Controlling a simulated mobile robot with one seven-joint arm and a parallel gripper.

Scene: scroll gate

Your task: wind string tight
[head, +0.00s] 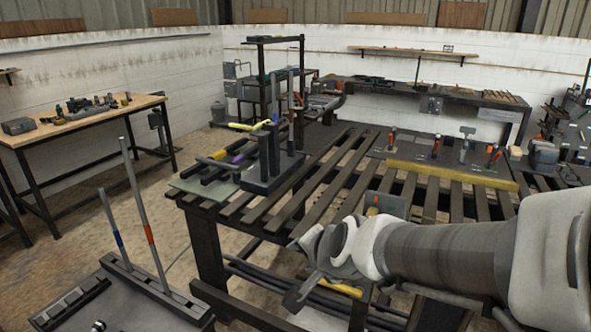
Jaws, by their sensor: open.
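My arm reaches in from the right, and my gripper (303,268) hangs in front of the slatted table's near edge. It is open, and I see nothing between its fingers. A dark device (268,175) with upright posts stands on the left end of the slatted table (335,170), beyond my gripper and apart from it.
A grey rack (145,290) with two upright rods, one blue-banded and one orange-banded, stands at the lower left. A yellow beam (450,175) lies across the slats, with several coloured-handled tools behind it. A wooden bench (80,130) stands at left. Floor between is clear.

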